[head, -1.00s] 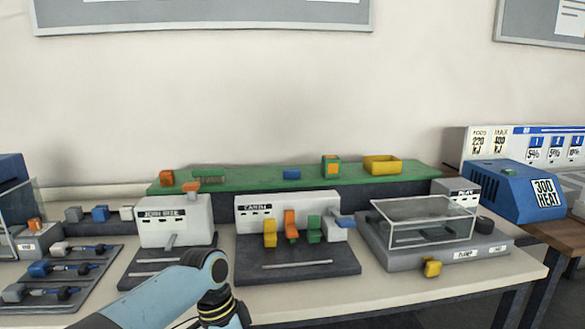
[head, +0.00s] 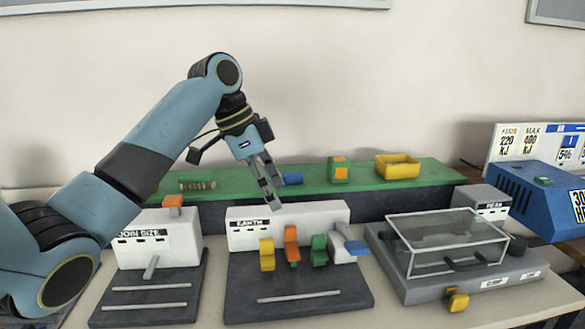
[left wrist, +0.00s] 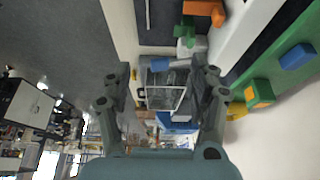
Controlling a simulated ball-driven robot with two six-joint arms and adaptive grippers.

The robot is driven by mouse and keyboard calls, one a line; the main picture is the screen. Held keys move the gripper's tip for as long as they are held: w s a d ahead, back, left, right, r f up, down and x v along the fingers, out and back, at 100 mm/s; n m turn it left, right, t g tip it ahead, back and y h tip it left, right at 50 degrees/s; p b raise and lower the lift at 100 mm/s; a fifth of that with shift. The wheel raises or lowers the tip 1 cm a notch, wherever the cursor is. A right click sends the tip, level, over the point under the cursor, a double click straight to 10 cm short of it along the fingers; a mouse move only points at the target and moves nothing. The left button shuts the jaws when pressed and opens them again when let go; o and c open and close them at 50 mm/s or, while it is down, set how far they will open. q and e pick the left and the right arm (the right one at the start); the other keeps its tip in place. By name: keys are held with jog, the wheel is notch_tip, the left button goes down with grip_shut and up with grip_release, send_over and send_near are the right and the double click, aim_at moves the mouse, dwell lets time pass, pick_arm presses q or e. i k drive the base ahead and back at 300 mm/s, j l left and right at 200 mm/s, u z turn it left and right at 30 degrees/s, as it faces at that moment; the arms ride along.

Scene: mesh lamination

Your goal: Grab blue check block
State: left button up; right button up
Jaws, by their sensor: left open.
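A small plain blue block (head: 292,180) lies on the green shelf, just right of my left gripper (head: 272,190) in the head view. It also shows at the upper right of the left wrist view (left wrist: 297,56), outside the fingers. My left gripper is open and empty, raised in front of the shelf with its fingers pointing down; its two fingers also show in the left wrist view (left wrist: 163,85). No check pattern can be made out on the blue block. My right gripper is in neither view.
On the green shelf (head: 240,185) stand a green-orange block (head: 339,169) and a yellow open box (head: 397,167). Below are a white-grey station (head: 245,213) with coloured levers and a clear-covered box (head: 455,240). A blue machine (head: 530,195) stands at the right.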

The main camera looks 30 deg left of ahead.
aim_at(289, 178)
jog(key=i+j, duration=0.75)
jog(key=i, duration=0.1)
